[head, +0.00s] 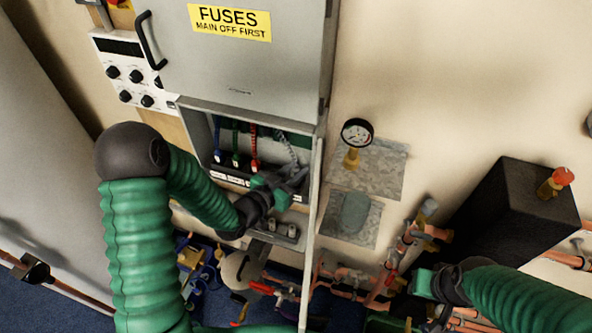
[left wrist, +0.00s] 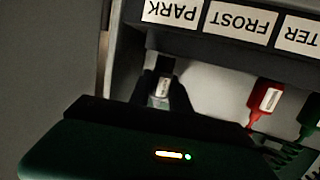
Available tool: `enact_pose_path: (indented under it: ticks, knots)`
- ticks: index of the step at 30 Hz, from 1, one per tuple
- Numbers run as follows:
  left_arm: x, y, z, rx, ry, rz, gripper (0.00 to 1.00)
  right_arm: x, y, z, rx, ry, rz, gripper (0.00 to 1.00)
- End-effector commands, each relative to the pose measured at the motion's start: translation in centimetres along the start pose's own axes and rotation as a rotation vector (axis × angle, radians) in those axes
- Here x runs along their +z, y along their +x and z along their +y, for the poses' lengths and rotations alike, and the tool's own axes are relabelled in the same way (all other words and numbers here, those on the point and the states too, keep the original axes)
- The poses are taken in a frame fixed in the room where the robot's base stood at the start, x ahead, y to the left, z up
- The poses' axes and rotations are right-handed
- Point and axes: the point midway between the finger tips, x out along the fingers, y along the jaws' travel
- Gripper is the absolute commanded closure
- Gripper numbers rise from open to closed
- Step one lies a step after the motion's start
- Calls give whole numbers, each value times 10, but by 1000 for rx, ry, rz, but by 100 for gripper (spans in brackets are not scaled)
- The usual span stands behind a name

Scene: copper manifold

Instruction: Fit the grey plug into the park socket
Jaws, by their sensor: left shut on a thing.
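My left gripper (head: 272,188) reaches into the open lower part of the grey cabinet. In the left wrist view its dark fingers (left wrist: 163,92) are shut on the grey plug (left wrist: 162,86), which has a pale label. The plug lies just below the upside-down PARK label (left wrist: 170,11) on the dark socket strip (left wrist: 215,47). The park socket's opening is hidden, and I cannot tell whether the plug touches it. A grey cable (head: 289,147) hangs towards the gripper in the head view. My right gripper (head: 424,284) is low at the right; its fingers are unclear.
A red plug (left wrist: 263,101) and a green plug (left wrist: 309,112) stand right of the held plug. The cabinet door (head: 235,65) is above, and the cabinet's side wall (head: 313,210) is close right of my left gripper. Copper pipes (head: 390,275) run near my right gripper.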

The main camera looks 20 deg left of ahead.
Motion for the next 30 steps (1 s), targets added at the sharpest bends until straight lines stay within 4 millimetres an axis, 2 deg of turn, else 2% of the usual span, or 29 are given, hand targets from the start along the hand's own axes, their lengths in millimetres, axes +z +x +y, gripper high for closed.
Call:
enact_pose_path:
  ticks: [28, 29, 30]
  knots:
    - [20, 4, 0, 0, 0, 0, 100, 4, 18, 0, 0, 0, 0, 68]
    - [19, 4, 0, 0, 0, 0, 75, 4, 18, 0, 0, 0, 0, 68]
    - [19, 4, 0, 0, 0, 0, 70, 4, 17, 0, 0, 0, 0, 68]
